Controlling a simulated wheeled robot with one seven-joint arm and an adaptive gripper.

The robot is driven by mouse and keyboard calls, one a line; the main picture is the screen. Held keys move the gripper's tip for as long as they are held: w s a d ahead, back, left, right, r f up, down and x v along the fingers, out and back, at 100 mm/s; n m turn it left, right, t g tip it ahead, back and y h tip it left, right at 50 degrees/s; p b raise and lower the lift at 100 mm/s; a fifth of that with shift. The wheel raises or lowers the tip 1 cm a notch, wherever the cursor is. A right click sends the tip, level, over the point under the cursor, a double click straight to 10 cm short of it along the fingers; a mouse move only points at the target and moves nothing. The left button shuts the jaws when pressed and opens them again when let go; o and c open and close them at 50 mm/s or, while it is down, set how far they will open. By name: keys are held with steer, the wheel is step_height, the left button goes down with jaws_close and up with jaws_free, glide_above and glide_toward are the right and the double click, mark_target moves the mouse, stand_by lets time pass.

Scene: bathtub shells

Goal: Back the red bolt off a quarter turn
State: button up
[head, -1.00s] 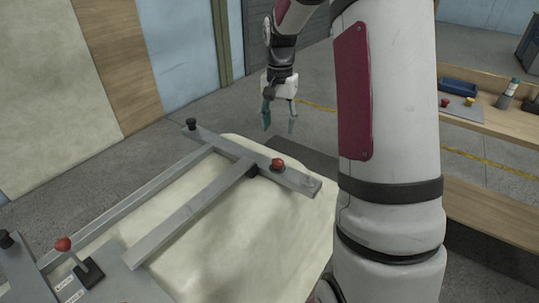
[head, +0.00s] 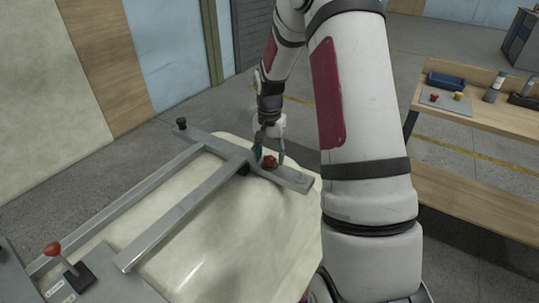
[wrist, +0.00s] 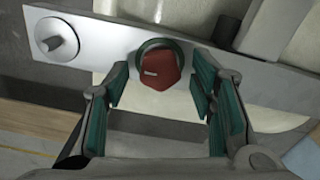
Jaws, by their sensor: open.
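The red bolt (head: 270,161) sits on the grey metal crossbar (head: 296,177) of a frame lying over the cream shell (head: 228,245). In the wrist view the red bolt (wrist: 160,71) has a faceted head with a small pale mark on its left part, and a dark green ring around it. My gripper (head: 269,157) is down at the bolt, pointing at the bar. In the wrist view my gripper (wrist: 158,84) is open, with one green-padded finger on each side of the bolt and a visible gap to both. Nothing is held.
A silver round fitting (wrist: 57,40) stands on the same bar. A black knob (head: 181,123) is at the bar's far end. A red-knobbed lever (head: 52,249) stands at lower left. A workbench (head: 480,119) at right carries a blue tray (head: 446,81) and small parts.

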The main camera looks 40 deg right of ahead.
steer(key=c, duration=1.1)
steer(key=shift+c, duration=0.2)
steer(key=shift+n, duration=0.4)
steer(key=n+p, duration=0.1)
steer(key=n, duration=0.2)
steer(key=shift+n, duration=0.3)
steer(key=n+p, duration=0.2)
steer(key=n, duration=0.2)
steer(key=shift+n, duration=0.3)
steer(key=n+p, duration=0.1)
steer(key=n, duration=0.3)
steer(key=shift+n, duration=0.3)
steer(key=shift+n+p, duration=0.8)
steer(key=shift+n, duration=1.4)
